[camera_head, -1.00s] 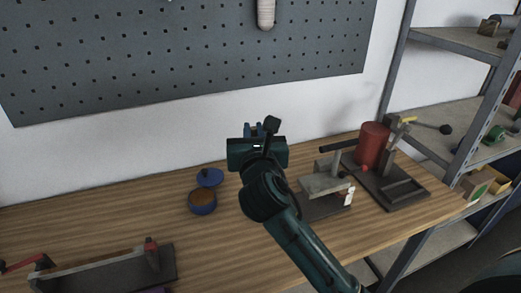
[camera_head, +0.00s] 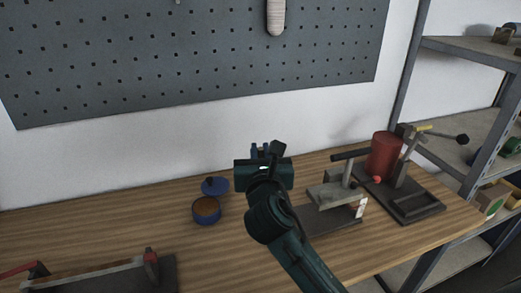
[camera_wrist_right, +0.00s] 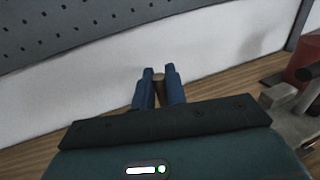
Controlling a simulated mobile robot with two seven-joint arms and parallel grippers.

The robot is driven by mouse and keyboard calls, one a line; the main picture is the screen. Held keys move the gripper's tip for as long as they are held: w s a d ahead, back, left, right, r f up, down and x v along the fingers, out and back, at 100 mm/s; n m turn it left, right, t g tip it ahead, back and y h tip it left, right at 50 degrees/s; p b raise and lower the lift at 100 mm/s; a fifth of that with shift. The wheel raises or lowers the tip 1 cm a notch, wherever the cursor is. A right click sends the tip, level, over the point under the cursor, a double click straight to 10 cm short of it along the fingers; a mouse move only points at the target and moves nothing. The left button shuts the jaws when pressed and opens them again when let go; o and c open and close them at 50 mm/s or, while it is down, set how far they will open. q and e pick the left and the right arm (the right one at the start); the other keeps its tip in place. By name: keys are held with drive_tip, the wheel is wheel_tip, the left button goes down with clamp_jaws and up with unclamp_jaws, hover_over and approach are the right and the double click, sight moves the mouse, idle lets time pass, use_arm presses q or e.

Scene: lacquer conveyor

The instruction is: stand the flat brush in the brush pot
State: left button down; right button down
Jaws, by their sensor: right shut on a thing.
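My right gripper (camera_head: 260,150) is above the back of the wooden bench, in front of the white wall. In the right wrist view its blue fingers (camera_wrist_right: 160,88) are shut on a small brown thing (camera_wrist_right: 160,92), seen end-on. I take this to be the flat brush's handle; its bristles are hidden. No brush pot can be made out for sure. An open blue pot (camera_head: 206,214) with brown contents stands on the bench left of the gripper. My left gripper is not in view.
A blue lid (camera_head: 214,186) lies behind the blue pot. Right of my arm stand a grey clamp-like device (camera_head: 335,192) and a red cylinder (camera_head: 384,155) beside a lever device. A long red-handled tool (camera_head: 100,277) lies front left. The bench's left middle is clear.

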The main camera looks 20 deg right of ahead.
wheel_tip(320, 180, down, 2)
drive_tip(key=shift+f+b, duration=0.1)
drive_tip(key=shift+b, duration=0.25)
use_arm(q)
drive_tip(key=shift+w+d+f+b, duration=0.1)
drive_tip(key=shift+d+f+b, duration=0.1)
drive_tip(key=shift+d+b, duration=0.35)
use_arm(e)
drive_tip(key=shift+f, duration=1.65)
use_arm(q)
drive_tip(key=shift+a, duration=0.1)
use_arm(e)
drive_tip(key=c, duration=1.3)
unclamp_jaws()
drive_tip(key=shift+c, duration=0.2)
drive_tip(key=shift+s, duration=0.1)
use_arm(q)
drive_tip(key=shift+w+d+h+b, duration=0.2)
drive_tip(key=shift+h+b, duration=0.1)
drive_tip(key=shift+b, duration=0.2)
use_arm(e)
drive_tip(key=v, duration=1.3)
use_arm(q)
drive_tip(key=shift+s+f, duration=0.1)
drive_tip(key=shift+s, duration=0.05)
use_arm(e)
drive_tip(key=shift+r, duration=0.1)
